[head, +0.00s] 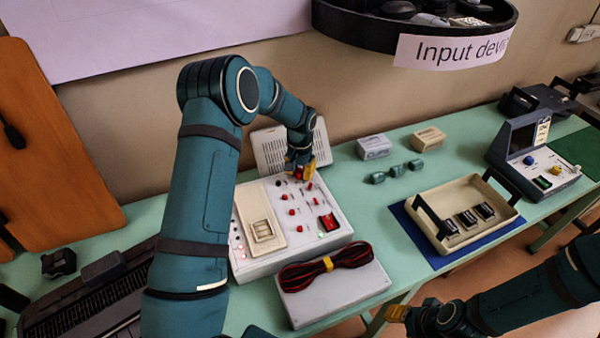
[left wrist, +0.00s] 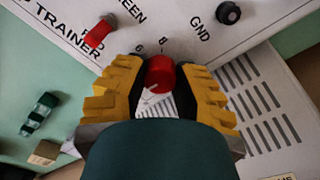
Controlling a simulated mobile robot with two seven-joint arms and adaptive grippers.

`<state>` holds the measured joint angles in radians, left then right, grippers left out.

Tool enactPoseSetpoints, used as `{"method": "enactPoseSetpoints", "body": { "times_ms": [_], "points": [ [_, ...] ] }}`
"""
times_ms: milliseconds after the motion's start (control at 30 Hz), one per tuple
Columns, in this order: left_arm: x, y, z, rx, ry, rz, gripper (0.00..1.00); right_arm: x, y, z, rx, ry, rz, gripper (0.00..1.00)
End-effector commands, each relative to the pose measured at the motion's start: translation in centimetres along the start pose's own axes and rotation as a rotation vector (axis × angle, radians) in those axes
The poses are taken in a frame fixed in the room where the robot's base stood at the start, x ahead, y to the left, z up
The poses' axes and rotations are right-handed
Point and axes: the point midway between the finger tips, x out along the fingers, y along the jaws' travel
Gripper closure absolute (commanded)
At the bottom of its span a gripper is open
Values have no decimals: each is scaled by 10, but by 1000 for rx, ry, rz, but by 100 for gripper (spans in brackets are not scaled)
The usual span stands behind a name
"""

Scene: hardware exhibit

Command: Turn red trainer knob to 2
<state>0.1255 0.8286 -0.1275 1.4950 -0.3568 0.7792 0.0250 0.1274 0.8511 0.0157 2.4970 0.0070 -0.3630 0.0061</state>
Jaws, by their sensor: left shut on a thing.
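The trainer (head: 335,240) is a pale box with a sloped panel, red knobs and switches, standing on the green table. My left gripper (head: 301,170) is at the panel's far edge. In the left wrist view its yellow fingers (left wrist: 160,90) are shut on the red knob (left wrist: 159,72), one on each side. The knob carries a pale pointer line toward the lower left of that view. The marks 6 and 8 show beside it; the mark 2 is not visible. My right gripper (head: 398,313) is low at the right, away from the trainer; its opening is unclear.
A grey box with a red-black cable bundle (head: 325,267) lies in front of the trainer. A white slotted panel (head: 270,150) stands behind it. A beige tray (head: 460,190) and a blue-grey device (head: 535,155) are to the right. A keyboard (head: 90,300) is at the left.

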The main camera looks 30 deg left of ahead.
Motion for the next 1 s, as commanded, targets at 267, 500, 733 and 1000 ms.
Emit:
{"method": "enactPoseSetpoints", "body": {
  "times_ms": [267,500,733,1000],
  "points": [
    [2,0,1,-66,-3,0,100,2,1,1,-1,-2,0,53],
    [2,0,1,-75,-4,1,100,2,1,1,-1,-2,0,53],
    [2,0,1,-74,-4,1,63,2,1,1,0,-2,0,53],
    [1,0,1,-74,-2,0,36,2,1,1,0,-2,0,53]
  ]
}}
